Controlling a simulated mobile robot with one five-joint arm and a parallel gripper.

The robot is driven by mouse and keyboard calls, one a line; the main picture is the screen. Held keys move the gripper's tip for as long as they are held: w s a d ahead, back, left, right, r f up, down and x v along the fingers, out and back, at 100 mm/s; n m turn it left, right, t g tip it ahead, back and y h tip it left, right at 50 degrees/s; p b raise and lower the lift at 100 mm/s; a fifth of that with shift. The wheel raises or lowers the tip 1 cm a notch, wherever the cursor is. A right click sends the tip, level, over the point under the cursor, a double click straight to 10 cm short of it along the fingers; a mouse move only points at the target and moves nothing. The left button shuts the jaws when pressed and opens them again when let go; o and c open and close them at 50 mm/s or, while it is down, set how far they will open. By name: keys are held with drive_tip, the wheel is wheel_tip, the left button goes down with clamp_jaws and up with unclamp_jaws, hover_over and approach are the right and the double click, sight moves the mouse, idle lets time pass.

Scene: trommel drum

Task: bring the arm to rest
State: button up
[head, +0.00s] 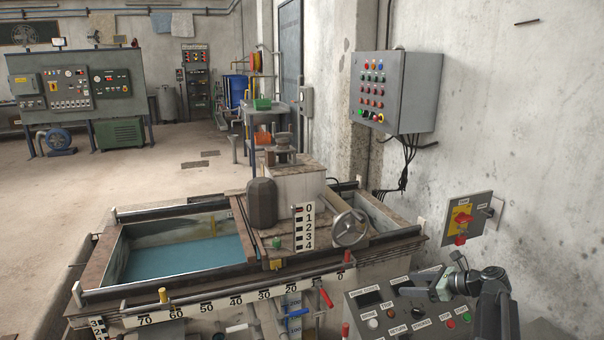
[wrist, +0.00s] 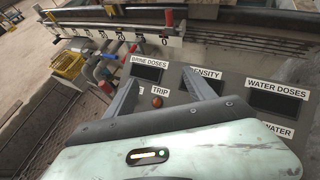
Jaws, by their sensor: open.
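My gripper (wrist: 162,82) is open and empty in the wrist view, its two fingers apart above a labelled control panel (wrist: 228,92). A round brown-red TRIP lamp or button (wrist: 157,102) shows between the fingers. I cannot tell how high the fingers are above the panel. In the head view my arm (head: 492,300) rises at the lower right and bends left over the same panel (head: 362,322).
A tank (head: 107,262) with blue liquid stands left of the panel, with a numbered scale rail (head: 210,304) and coloured-handled levers (head: 326,297) in front. A yellow-red switch box (head: 461,217) is on the right wall, near my arm. Open floor (head: 110,185) lies at the left.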

drive_tip(key=a+f+n+g, duration=0.1)
drive_tip(key=a, duration=0.4)
drive_tip(key=s+a+f+n+g, duration=0.1)
drive_tip(key=a+n, duration=0.1)
drive_tip(key=a, duration=0.3)
drive_tip(key=a+f+n+g, duration=0.1)
drive_tip(key=a, duration=0.4)
drive_tip(key=shift+s+a+f+n+g, duration=0.15)
drive_tip(key=shift+a+f+n+g, duration=0.1)
drive_tip(key=shift+f+n+g, duration=0.05)
drive_tip(key=a+n, duration=0.1)
drive_tip(key=a, duration=0.1)
drive_tip(key=s+a+f+n+g, duration=0.1)
drive_tip(key=s+a+f, duration=0.1)
drive_tip(key=a, duration=0.1)
drive_tip(key=shift+a+n, duration=0.3)
drive_tip(key=shift+n, duration=0.1)
drive_tip(key=s+a+f+n+g+h, duration=0.3)
drive_tip(key=s+a+f+n+h, duration=0.25)
drive_tip(key=s+a+n, duration=0.4)
drive_tip(key=s+d+f+n+g+h, duration=0.1)
drive_tip(key=s+d+n+h, duration=0.25)
drive_tip(key=d+n, duration=0.5)
wheel_tip(320, 180, up, 28)
drive_tip(key=n+p, duration=0.1)
drive_tip(key=p, duration=2.6)
drive_tip(key=shift+s+y+p, duration=0.2)
drive_tip(key=shift+y+p, duration=0.1)
drive_tip(key=shift+p, duration=0.1)
